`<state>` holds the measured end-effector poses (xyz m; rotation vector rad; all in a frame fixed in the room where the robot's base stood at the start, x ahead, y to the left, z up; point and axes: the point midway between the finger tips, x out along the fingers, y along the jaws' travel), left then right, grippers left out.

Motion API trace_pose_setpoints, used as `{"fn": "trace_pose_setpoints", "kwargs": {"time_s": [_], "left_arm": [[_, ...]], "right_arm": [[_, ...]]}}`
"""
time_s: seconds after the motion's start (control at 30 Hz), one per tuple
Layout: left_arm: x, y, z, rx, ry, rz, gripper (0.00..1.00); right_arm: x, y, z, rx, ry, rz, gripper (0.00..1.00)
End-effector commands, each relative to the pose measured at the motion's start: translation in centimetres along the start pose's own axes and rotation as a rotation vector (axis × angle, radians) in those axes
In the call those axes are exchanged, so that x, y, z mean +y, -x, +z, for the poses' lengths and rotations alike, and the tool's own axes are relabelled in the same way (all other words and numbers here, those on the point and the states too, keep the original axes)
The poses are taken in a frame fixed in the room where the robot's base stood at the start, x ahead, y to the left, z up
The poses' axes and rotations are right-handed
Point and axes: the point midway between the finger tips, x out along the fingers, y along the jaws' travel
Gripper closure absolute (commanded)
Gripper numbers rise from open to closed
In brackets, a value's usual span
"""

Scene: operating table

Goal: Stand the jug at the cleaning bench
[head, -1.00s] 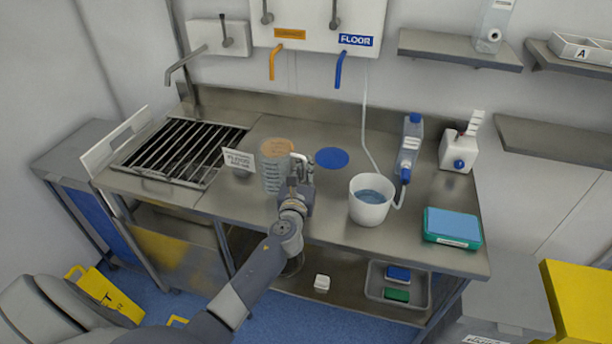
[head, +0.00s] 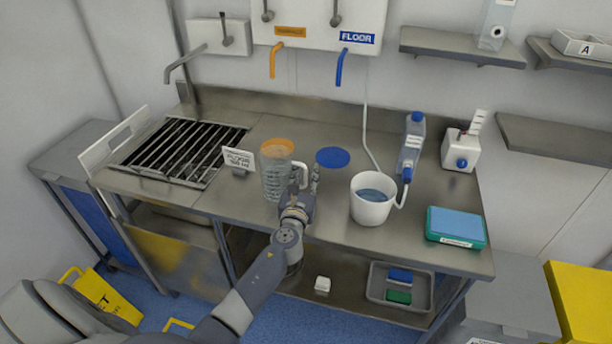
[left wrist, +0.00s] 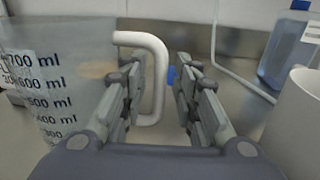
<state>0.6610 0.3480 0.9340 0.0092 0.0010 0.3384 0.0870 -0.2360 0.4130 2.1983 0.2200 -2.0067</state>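The jug (head: 274,181) is clear with printed volume marks and a white handle (head: 299,176). It stands upright on the steel bench (head: 225,205), left of the blue disc (head: 332,157). An orange round patch (head: 277,148) shows at its top in the head view. My left gripper (head: 309,184) is at the handle side of the jug. In the left wrist view the gripper (left wrist: 160,95) is open. The handle (left wrist: 157,75) shows between its fingers, nearer the left one; contact cannot be told. My right gripper is not in view.
A blue-capped bottle (head: 411,145), a white container (head: 459,150) and a green-blue box (head: 455,227) stand further right. A small sign (head: 238,158) and a drain grid (head: 180,150) are left.

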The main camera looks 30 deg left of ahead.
Motion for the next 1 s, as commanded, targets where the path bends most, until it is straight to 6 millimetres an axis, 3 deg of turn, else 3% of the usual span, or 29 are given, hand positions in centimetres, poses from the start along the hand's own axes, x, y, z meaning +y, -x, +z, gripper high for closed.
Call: {"fn": "trace_pose_setpoints", "kwargs": {"time_s": [0.33, 0.8, 1.0], "left_arm": [[0.0, 0.1, 0.6, 0.000, 0.001, 0.000, 0.72], [0.0, 9.2, 0.2, 0.002, 0.000, -0.001, 0.72], [0.0, 11.5, 0.2, 0.001, -0.001, -0.001, 0.72]], "right_arm": [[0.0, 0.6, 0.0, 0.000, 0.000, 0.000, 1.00], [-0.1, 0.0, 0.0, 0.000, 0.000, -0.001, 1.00], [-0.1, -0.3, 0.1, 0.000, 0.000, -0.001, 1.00]]}}
